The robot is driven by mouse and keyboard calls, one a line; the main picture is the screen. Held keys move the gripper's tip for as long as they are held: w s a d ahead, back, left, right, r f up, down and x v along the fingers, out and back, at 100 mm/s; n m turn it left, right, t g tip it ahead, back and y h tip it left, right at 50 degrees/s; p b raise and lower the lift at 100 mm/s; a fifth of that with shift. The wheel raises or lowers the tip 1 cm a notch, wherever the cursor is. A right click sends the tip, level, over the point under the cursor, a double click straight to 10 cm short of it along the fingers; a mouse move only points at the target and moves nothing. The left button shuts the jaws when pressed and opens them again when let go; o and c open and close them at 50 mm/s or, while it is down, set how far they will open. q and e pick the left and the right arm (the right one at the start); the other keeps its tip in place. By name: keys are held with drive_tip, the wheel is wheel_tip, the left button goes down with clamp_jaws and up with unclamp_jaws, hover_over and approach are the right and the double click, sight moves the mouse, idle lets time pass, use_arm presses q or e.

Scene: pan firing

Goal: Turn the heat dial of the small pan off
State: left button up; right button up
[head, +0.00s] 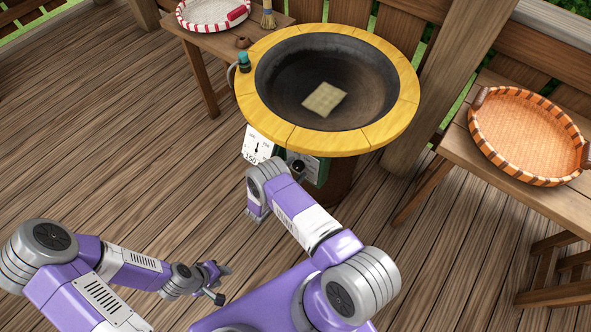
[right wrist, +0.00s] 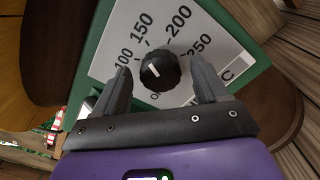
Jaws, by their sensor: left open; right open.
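The heat dial (right wrist: 160,70) is a round black knob with a white pointer line on a white plate (right wrist: 128,40) marked 100 to 250. The pointer slants to the upper left, toward the 100–150 side. My right gripper (right wrist: 161,84) is open, with one finger on each side of the dial and visible gaps between them and the knob. In the head view the dial (head: 298,166) sits on the green box under the pan (head: 345,105); my right arm hides the right fingers there. My left gripper (head: 219,281) is open and empty, low over the deck.
The pan has a yellow rim (head: 398,115) and holds a flat pale square piece (head: 324,99). A white gauge card (head: 258,144) hangs beside the dial. A woven tray (head: 525,140) rests on the right table. A table at the back left holds a red-and-white tray (head: 212,12) and brush.

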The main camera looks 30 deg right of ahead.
drive_tip(key=shift+w+d, duration=0.1)
drive_tip(key=shift+d, duration=0.25)
drive_tip(key=c, duration=1.1)
drive_tip(key=shift+o, duration=0.2)
